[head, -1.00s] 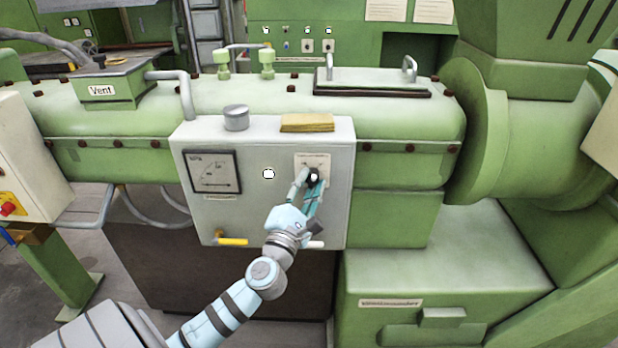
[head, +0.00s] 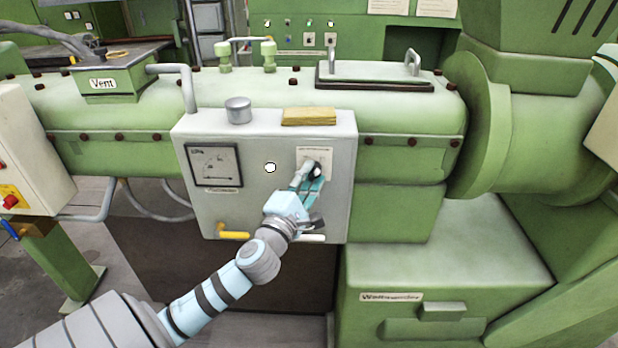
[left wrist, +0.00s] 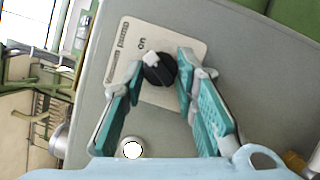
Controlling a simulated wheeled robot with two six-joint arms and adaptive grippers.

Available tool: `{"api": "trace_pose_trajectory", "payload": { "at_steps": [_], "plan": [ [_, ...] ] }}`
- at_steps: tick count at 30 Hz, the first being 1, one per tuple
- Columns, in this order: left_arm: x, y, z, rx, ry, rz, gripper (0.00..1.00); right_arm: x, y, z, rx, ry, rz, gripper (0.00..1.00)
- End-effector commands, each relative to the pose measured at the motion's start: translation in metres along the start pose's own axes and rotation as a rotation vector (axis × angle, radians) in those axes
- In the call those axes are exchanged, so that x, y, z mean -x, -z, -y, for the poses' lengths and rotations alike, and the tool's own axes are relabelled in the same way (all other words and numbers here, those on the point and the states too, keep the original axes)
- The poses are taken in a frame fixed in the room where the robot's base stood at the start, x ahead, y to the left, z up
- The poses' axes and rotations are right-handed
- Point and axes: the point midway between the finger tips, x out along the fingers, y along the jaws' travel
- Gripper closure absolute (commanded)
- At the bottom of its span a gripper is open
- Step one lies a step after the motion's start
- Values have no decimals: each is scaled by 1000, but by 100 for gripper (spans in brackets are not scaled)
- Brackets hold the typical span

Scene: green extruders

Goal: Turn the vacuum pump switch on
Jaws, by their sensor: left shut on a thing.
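The vacuum pump switch is a round black knob (left wrist: 158,72) with a white pointer mark, on a pale label plate (left wrist: 168,42) marked "on". The pointer sits at the knob's upper left in the left wrist view, close to the word "on". In the head view the switch plate (head: 314,152) is on the right half of the grey control box (head: 250,200). My left gripper (left wrist: 160,78) has its teal fingers on either side of the knob, shut on it. It also shows in the head view (head: 308,178), hiding part of the knob. My right gripper is not in view.
The box carries a dial gauge (head: 214,164), a white round button (head: 270,167) and a yellow-handled lever (head: 233,236). A yellow pad (head: 308,116) and a grey cap (head: 238,110) sit on top. Green extruder housing (head: 400,210) stands close at the right.

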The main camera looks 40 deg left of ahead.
Motion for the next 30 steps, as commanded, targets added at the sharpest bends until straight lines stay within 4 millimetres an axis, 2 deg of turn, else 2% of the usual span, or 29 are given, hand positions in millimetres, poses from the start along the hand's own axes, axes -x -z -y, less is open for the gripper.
{"api": "trace_pose_trajectory", "payload": {
  "at_steps": [2,3,6,17,20,27,30],
  "plan": [
    [0,0,0,0,-1,0,100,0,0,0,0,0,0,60],
    [0,0,0,0,-1,0,70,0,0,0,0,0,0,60],
    [0,0,0,0,-1,0,54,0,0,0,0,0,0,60],
    [4,0,0,-1,0,0,53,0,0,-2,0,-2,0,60],
    [19,0,1,-3,2,1,53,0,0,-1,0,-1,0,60],
    [85,0,2,-2,6,0,53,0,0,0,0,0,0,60],
    [106,0,2,-1,3,-1,53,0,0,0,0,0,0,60]
  ]
}}
